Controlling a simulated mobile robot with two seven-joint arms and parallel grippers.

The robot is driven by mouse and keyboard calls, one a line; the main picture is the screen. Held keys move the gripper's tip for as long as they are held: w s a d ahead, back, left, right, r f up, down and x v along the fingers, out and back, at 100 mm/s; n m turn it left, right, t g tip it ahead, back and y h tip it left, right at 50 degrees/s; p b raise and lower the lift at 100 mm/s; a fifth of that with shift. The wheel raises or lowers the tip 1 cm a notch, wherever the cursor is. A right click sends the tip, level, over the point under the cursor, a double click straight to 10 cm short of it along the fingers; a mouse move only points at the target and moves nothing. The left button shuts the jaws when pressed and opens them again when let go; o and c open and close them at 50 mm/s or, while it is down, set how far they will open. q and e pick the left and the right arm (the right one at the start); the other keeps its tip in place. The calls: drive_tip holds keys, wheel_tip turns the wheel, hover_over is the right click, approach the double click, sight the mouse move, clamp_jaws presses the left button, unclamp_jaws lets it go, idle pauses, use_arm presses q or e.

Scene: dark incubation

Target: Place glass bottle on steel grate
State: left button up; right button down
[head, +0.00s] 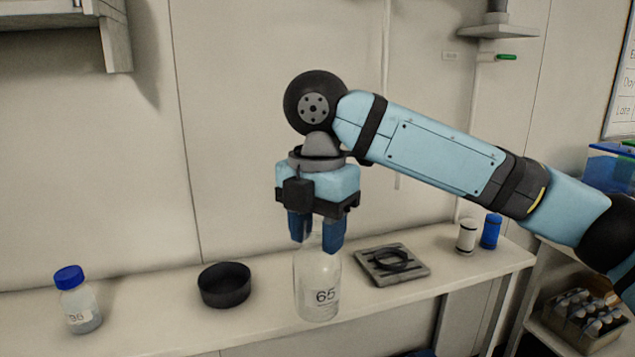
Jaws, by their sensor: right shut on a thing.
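A clear glass bottle (317,288) marked "65" is upright in the middle of the head view. My right gripper (318,238) points down and is shut on the bottle's neck, hiding its top. I cannot tell whether the bottle's base touches the bench. A flat grey square piece with a dark ring on it, apparently the steel grate (373,270), lies on the bench just right of and behind the bottle. My left gripper is not in view.
The pale bench (150,320) runs along the wall. A black round dish (224,285) stands left of the held bottle, and a blue-capped bottle (78,302) farther left. A white container (466,237) and a blue one (490,231) stand at right. A rack of vials (585,318) sits lower right.

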drive_tip(key=shift+s+d+f, duration=0.1)
drive_tip(key=shift+s+d, duration=0.05)
drive_tip(key=shift+s, duration=0.05)
drive_tip(key=w+d+f+m, duration=0.3)
drive_tip(key=d+f+m, duration=0.9)
drive_tip(key=f+m, duration=0.25)
drive_tip(key=w+d+f+m, duration=0.4)
drive_tip(key=d+f+m, duration=0.85)
drive_tip(key=m, duration=0.25)
wheel_tip(320, 180, up, 14)
drive_tip(key=p, duration=1.4)
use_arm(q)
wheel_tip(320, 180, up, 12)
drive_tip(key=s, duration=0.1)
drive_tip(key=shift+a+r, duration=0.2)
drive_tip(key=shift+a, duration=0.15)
use_arm(e)
drive_tip(key=s+f, duration=0.4)
drive_tip(key=s, duration=0.6)
drive_tip(key=shift+s+a, duration=0.25)
drive_tip(key=shift+s, duration=0.05)
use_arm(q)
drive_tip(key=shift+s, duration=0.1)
use_arm(e)
drive_tip(key=shift+a+n, duration=0.1)
drive_tip(key=shift+n, duration=0.15)
